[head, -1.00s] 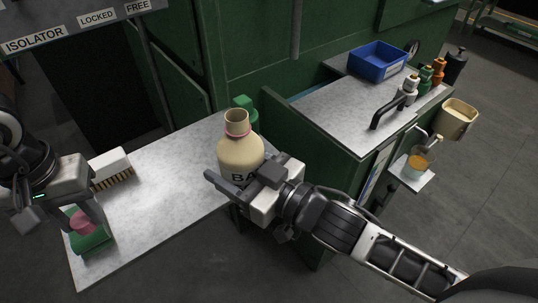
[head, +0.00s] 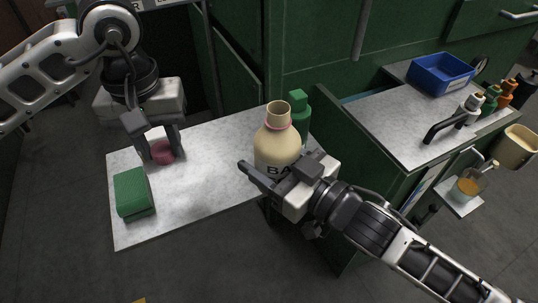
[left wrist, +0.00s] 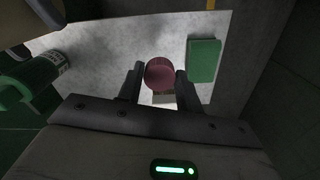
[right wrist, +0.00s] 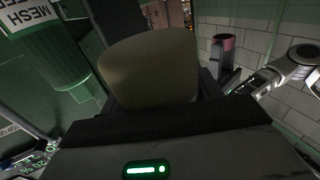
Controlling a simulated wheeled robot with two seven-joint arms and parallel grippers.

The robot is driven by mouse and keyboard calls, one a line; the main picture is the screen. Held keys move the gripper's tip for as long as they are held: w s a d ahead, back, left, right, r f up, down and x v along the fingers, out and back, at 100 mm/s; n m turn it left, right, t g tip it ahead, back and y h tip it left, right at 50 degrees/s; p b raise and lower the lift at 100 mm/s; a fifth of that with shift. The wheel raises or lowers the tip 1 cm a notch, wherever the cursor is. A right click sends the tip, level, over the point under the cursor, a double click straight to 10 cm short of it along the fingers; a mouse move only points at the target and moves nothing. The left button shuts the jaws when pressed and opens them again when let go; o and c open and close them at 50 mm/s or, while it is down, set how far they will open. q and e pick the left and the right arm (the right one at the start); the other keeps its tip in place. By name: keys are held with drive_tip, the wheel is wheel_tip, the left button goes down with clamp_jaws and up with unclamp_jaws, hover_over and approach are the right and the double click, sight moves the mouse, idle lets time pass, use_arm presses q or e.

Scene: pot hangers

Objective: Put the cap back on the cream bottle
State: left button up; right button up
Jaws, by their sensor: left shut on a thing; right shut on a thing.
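The cream bottle (head: 277,148) stands upright at the right part of the grey tabletop, its neck open with a pink ring below it. My right gripper (head: 268,180) is shut on its lower body; the bottle's cream side fills the middle of the right wrist view (right wrist: 150,68). The pink cap (head: 163,154) is between the fingertips of my left gripper (head: 160,148), which is shut on it, left of the bottle and apart from it. The left wrist view shows the cap (left wrist: 160,74) between both fingers.
A green block (head: 133,193) lies at the table's left front. A green bottle (head: 299,112) stands close behind the cream bottle. On the right are a counter with a blue bin (head: 441,73), a black handle and small bottles. The table between cap and cream bottle is clear.

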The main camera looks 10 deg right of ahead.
sight(280, 110)
use_arm(q)
drive_tip(key=s+d+r, duration=0.1)
drive_tip(key=d+r, duration=0.4)
drive_tip(key=d, duration=0.1)
drive_tip(key=s+d+r, duration=0.1)
drive_tip(key=d+r, duration=0.5)
drive_tip(key=s+d+r, duration=0.1)
drive_tip(key=d+r, duration=0.4)
drive_tip(key=d, duration=0.1)
drive_tip(key=shift+s+d+r, duration=0.15)
drive_tip(key=shift+d+r, duration=0.05)
drive_tip(key=shift+f, duration=0.1)
drive_tip(key=shift+f, duration=1.9)
drive_tip(key=shift+f, duration=0.9)
drive_tip(key=shift+f, duration=0.6)
